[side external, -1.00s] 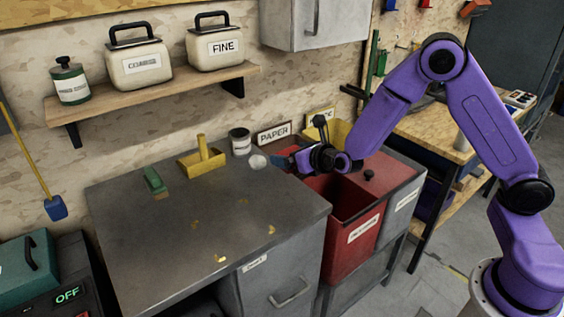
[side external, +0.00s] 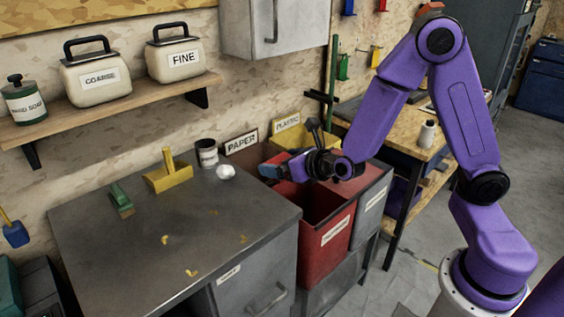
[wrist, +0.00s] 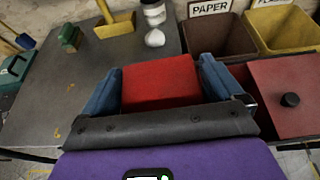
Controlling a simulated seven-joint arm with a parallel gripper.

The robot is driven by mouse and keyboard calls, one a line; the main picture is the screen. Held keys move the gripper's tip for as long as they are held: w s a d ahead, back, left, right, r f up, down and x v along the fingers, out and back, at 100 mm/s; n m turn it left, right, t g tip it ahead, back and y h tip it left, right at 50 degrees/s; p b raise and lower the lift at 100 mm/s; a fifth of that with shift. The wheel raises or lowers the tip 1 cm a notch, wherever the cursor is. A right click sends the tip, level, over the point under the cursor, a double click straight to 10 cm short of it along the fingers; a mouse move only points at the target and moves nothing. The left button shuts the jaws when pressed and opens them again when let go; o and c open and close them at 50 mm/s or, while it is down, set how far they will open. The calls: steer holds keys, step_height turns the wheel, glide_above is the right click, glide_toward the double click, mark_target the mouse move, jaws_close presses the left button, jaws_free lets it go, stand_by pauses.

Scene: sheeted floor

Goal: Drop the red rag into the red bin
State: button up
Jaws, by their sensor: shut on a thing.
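The red rag (wrist: 160,82) shows in the wrist view as a flat red square between the blue fingers of my gripper (wrist: 162,88). My gripper is shut on it. In the side view my gripper (side external: 270,171) is above the back left of the red bin (side external: 326,245), near the grey worktop's right edge.
Brown paper (wrist: 218,42) and yellow plastic (wrist: 285,30) bins stand behind the red bin.

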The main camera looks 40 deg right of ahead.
steer(key=w+d+f+m+g+h, duration=0.2)
steer(key=w+d+f+m+h, duration=0.1)
steer(key=d+f, duration=0.5)
steer(key=w+d+f+m+g+h, duration=0.1)
steer(key=w+d+f+m+h, duration=0.2)
steer(key=d, duration=1)
steer(key=shift+f+m+g+h, duration=0.4)
steer(key=shift+f+m+h, duration=1.25)
steer(key=shift+f, duration=1.2)
steer(key=o, duration=0.7)
steer(key=shift+a, duration=0.1)
steer(key=v, duration=1.7)
steer(key=shift+a, duration=0.3)
